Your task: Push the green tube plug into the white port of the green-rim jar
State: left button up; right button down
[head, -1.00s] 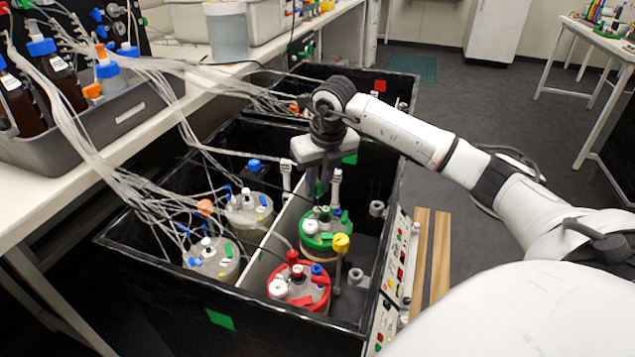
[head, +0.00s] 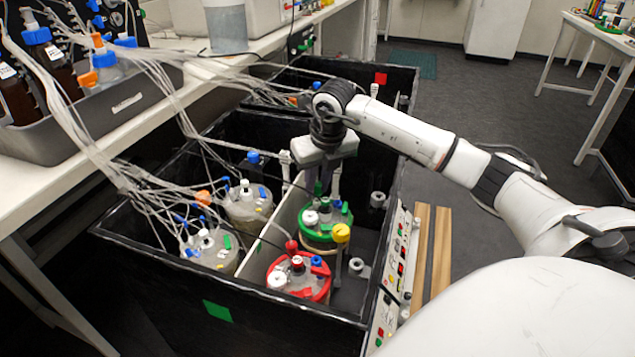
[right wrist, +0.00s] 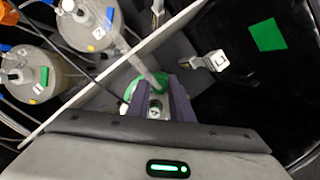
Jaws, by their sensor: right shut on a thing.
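The green-rim jar (head: 325,240) stands upright in the right compartment of the black box. Its lid carries several caps, including a white one (head: 311,218), which may be the white port. My right gripper (head: 320,190) points down just above the jar's far side. It is shut on the green tube plug (head: 318,187), mostly hidden between the fingers. In the right wrist view the fingers (right wrist: 165,105) are over the jar's green rim (right wrist: 131,90); I cannot tell whether the plug touches the port. My left gripper is out of view.
Two jars with many tubes fill the left compartment, behind a white divider (head: 262,258). The black box walls (head: 270,325) surround them.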

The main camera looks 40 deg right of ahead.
jog(key=shift+f+b, duration=0.6)
jog(key=shift+f, duration=0.5)
dwell(1.6)
jog(key=c, duration=1.5)
grip_release()
jog(key=p+v, duration=0.1)
jog(key=v, duration=0.9)
jog(key=shift+s+r, duration=0.1)
jog(key=shift+r, duration=0.05)
